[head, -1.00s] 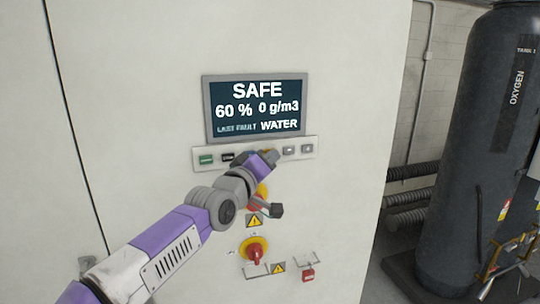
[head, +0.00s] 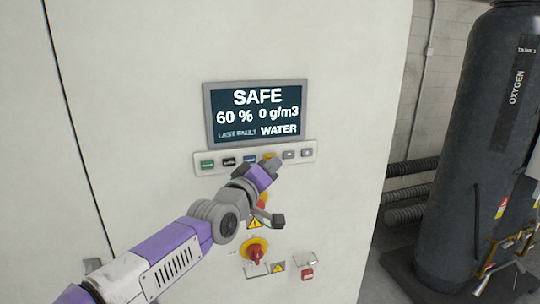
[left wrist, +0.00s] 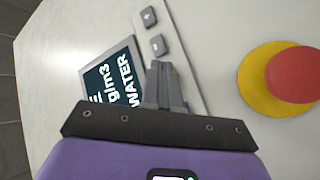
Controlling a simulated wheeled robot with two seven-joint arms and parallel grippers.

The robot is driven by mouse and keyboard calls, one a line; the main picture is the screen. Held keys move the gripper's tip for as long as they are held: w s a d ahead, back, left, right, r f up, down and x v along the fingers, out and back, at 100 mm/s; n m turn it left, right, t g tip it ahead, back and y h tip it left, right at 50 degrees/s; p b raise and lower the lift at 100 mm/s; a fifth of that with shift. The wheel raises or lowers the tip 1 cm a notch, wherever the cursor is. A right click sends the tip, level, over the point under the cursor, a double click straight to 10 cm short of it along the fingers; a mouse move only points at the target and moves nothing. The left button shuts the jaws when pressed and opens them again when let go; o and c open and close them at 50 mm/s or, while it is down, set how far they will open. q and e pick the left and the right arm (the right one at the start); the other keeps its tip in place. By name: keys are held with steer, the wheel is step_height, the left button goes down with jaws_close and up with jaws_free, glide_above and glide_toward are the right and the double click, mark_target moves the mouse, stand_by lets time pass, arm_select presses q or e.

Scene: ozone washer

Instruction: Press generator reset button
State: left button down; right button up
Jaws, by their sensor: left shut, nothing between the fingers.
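A row of buttons sits on a pale strip (head: 199,173) below the display. From the left are a green (head: 207,165), a black (head: 229,161), a blue (head: 250,160), a yellow-orange (head: 270,155) and two grey buttons (head: 289,154). Their labels are too small to read, so I cannot tell which is reset. My left gripper (head: 271,165) is shut and empty, its tips at the yellow-orange button's lower edge. In the left wrist view the shut fingers (left wrist: 162,68) overlap the strip beside a grey button (left wrist: 157,45); contact is unclear. My right gripper is out of view.
The display (head: 257,113) reads SAFE, 60 %, 0 g/m3, last fault WATER. A red emergency button with a yellow collar (left wrist: 293,76) is close beside the gripper. A dark oxygen tank (head: 470,160) stands right.

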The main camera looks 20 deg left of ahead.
arm_select(q)
steer(key=s+d+p, duration=0.2)
steer(key=p, duration=0.1)
steer(key=s+p, duration=0.1)
steer(key=s, duration=0.1)
steer(key=shift+s+d, duration=0.1)
steer(key=shift+d, duration=0.3)
stand_by(0.5)
